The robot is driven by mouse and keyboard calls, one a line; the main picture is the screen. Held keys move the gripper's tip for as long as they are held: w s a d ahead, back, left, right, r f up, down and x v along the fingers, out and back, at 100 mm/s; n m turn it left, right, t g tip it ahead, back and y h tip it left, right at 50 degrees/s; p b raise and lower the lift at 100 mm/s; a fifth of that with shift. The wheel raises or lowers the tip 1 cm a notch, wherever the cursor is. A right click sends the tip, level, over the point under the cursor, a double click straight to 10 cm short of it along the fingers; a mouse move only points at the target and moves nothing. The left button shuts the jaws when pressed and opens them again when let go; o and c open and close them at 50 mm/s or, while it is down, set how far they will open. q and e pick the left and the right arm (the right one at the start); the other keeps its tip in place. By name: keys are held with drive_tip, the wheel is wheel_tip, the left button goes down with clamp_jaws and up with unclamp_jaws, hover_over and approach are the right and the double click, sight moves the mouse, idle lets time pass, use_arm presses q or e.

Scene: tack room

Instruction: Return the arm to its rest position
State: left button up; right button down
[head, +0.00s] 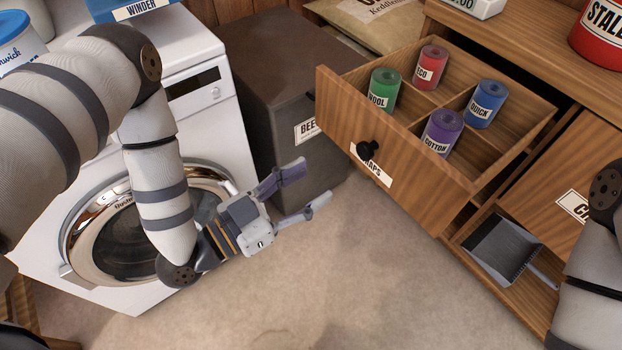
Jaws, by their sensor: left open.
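My left gripper (306,190) is open and empty. It hangs over the floor in front of the washing machine, left of and below the open drawer (343,120). My left arm comes in from the left across the washing machine and bends down to the gripper. My right arm shows only in part at the right edge, and its gripper is out of the picture. The drawer holds a green roll (384,92), a red roll (430,68), a blue roll (485,105) and a purple roll (441,134), each standing in its own compartment.
The white washing machine (209,130) stands at left. A dark grey bin (270,75) stands between it and the drawer. The drawer juts out from the wooden cabinet (490,22). A dustpan (497,250) lies in the cabinet's lower opening. The floor (340,285) in the middle is clear.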

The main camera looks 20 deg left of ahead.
use_arm(q)
drive_tip(key=s+a+f+n+g+y+p, duration=0.2)
drive_tip(key=s+a+f+n+g+y, duration=0.2)
drive_tip(key=s+f+g+y, duration=0.55)
drive_tip(key=s+a+f+n+g, duration=0.1)
drive_tip(key=s+a+g, duration=0.2)
drive_tip(key=s, duration=0.7)
drive_tip(key=s+a+f+n+g+y+p, duration=0.1)
drive_tip(key=s+a+g, duration=0.3)
drive_tip(key=s, duration=0.7)
drive_tip(key=shift+s+n+g, duration=0.3)
drive_tip(key=shift+n+g, duration=0.05)
drive_tip(key=shift+n, duration=0.45)
use_arm(e)
drive_tip(key=shift+t, duration=0.8)
drive_tip(key=w+r, duration=0.3)
drive_tip(key=r, duration=0.1)
drive_tip(key=shift+w, duration=0.4)
use_arm(q)
drive_tip(key=shift+w+a, duration=0.1)
use_arm(e)
drive_tip(key=shift+f, duration=0.1)
idle(0.4)
